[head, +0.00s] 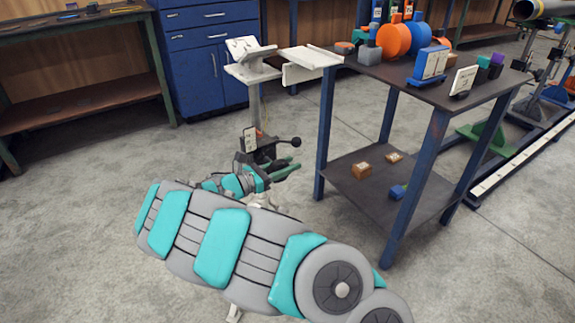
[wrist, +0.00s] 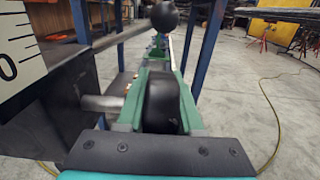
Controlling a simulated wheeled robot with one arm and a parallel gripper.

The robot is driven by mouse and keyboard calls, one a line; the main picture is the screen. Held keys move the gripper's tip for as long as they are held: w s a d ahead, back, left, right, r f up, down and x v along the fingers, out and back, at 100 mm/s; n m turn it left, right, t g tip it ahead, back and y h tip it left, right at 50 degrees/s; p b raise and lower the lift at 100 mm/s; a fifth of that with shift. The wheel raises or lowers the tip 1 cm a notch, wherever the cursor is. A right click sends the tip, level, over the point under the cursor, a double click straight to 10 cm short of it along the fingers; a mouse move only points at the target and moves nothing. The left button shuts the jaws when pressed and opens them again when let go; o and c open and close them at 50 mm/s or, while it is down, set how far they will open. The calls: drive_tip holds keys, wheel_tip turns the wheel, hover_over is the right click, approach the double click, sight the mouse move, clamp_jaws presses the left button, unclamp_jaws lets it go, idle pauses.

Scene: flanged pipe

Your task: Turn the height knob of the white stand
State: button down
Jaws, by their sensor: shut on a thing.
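The white stand (head: 254,98) is upright left of the dark table, with a white top plate and a small tilted panel. Its black height knob (head: 266,156) sits low on the post. In the wrist view, the rounded black knob (wrist: 162,103) lies between the green fingers of my gripper (wrist: 160,76), which is shut on it. My gripper (head: 283,170) also shows in the head view, beside the post. A black ball-ended lever (head: 295,142) sticks out to the right above it. In the wrist view, its ball (wrist: 164,16) is beyond the fingers. A scale plate (wrist: 18,50) shows at left.
The dark table (head: 425,90) stands close on the right, with orange discs (head: 394,40) and a blue block (head: 430,62) on top and small boxes on its lower shelf. Blue drawers (head: 208,60) stand behind. Floor to the left is clear.

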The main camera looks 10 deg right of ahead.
drive_tip(key=y, duration=0.2)
drive_tip(key=f+g+y, duration=0.1)
drive_tip(key=y, duration=0.1)
drive_tip(key=shift+d+g, duration=0.1)
drive_tip(key=shift+g, duration=0.2)
drive_tip(key=y, duration=0.2)
drive_tip(key=f+g+y, duration=0.1)
drive_tip(key=shift+y, duration=0.4)
drive_tip(key=y, duration=0.2)
drive_tip(key=a+f+g+y, duration=0.1)
drive_tip(key=y, duration=0.1)
drive_tip(key=shift+s+g, duration=0.1)
drive_tip(key=shift+g, duration=0.2)
drive_tip(key=shift+s+a+f+g+y, duration=0.15)
drive_tip(key=shift+g+y, duration=0.25)
drive_tip(key=shift+y, duration=0.65)
drive_tip(key=shift+s+a+f+g+y, duration=0.15)
drive_tip(key=shift+g+y, duration=0.25)
drive_tip(key=shift+y, duration=0.65)
drive_tip(key=shift+w+a+f, duration=0.1)
drive_tip(key=c, duration=0.6)
unclamp_jaws()
drive_tip(key=shift+o, duration=0.2)
